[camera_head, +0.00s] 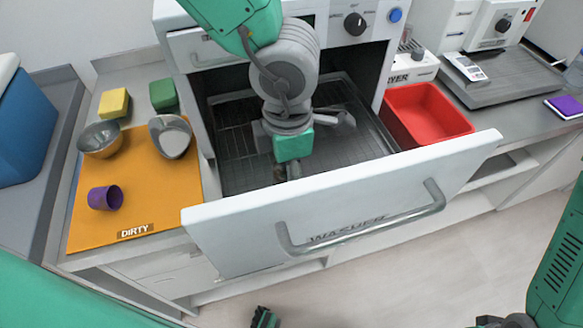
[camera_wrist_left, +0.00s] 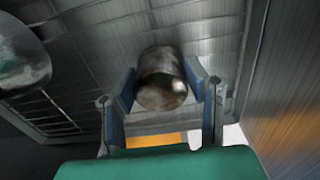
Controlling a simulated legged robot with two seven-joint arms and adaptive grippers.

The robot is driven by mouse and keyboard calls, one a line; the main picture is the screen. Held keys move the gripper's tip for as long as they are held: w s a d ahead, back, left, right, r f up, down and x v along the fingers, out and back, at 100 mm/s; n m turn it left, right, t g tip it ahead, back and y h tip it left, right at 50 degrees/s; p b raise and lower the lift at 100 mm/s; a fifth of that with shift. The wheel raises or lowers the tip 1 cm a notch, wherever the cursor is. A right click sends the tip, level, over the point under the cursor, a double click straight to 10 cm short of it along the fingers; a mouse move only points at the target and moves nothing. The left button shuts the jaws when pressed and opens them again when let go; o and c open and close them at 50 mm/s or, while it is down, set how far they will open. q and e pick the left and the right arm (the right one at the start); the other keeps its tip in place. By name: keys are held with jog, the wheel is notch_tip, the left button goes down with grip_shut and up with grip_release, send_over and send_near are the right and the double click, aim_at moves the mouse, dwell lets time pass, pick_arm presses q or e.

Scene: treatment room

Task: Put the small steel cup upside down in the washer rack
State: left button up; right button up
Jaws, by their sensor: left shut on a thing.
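My left gripper (camera_head: 293,170) reaches down into the open washer drawer, its fingers mostly hidden in the head view by my own arm. In the left wrist view my left gripper (camera_wrist_left: 164,98) is shut on the small steel cup (camera_wrist_left: 161,78), with a finger on each side. A round end of the cup faces the camera; I cannot tell whether it is mouth or base. The wire washer rack (camera_head: 236,160) fills the drawer, and it shows behind the cup in the left wrist view (camera_wrist_left: 95,60). Part of my right gripper (camera_head: 505,321) shows at the bottom right edge, its fingers unclear.
Another round metal vessel (camera_wrist_left: 20,58) is at the wrist view's left. The drawer front (camera_head: 345,205) stands in front of the rack. An orange mat (camera_head: 150,210) holds two metal bowls (camera_head: 100,139) (camera_head: 171,136) and a purple cup (camera_head: 105,198). A red bin (camera_head: 428,115) stands right.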

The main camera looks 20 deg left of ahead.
aim_at(283, 166)
pick_arm(q)
jog(key=shift+a, duration=0.3)
jog(key=o, duration=1.2)
jog(key=shift+a+f, duration=0.1)
jog(key=shift+a, duration=0.15)
jog(key=shift+d, duration=0.5)
jog(key=shift+d+r, duration=0.25)
jog(key=shift+r, duration=0.2)
jog(key=r, duration=0.3)
jog(key=a+r+p, duration=0.1)
jog(key=r, duration=0.3)
jog(key=r+p, duration=0.1)
jog(key=r, duration=0.2)
jog(key=shift+a+r, duration=0.2)
jog(key=shift+a, duration=0.05)
jog(key=shift+d+r, duration=0.5)
jog(key=shift+d, duration=0.25)
pick_arm(e)
jog(key=shift+r, duration=1.15)
